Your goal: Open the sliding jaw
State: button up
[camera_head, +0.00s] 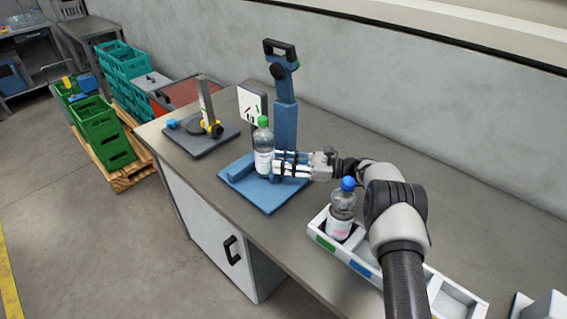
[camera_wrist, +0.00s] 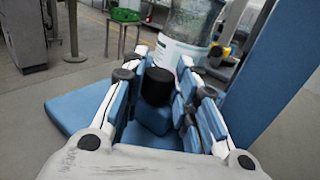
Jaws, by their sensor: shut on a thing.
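My gripper (camera_head: 277,167) reaches in from the right, low over a blue fixture with a flat base plate (camera_head: 266,200) and an upright column (camera_head: 286,122). In the wrist view its fingers (camera_wrist: 165,80) are closed around a black knob (camera_wrist: 158,87) on a blue block (camera_wrist: 152,118), seemingly the sliding jaw. A clear bottle with a green cap (camera_head: 264,146) stands upright on the fixture, just beyond the knob; its lower part also shows in the wrist view (camera_wrist: 190,25). In the head view the knob is hidden by my fingers.
A grey-based device (camera_head: 202,140) stands at the left of the bench. A white tray (camera_head: 350,259) with compartments holds a blue-capped bottle (camera_head: 341,212) in the front right, under my arm. A white panel (camera_head: 252,103) stands behind the green-capped bottle. The back of the bench is clear.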

grip_shut()
jog(key=shift+d, duration=0.1)
jog(key=shift+s+d+p, duration=0.6)
jog(key=shift+s+d, duration=0.05)
jog(key=shift+d, duration=0.15)
jog(key=shift+s+d, duration=0.25)
jog(key=shift+d, duration=0.05)
jog(key=shift+f, duration=0.15)
jog(key=o, duration=0.8)
grip_release()
jog(key=shift+o, duration=0.2)
jog(key=shift+d, duration=0.1)
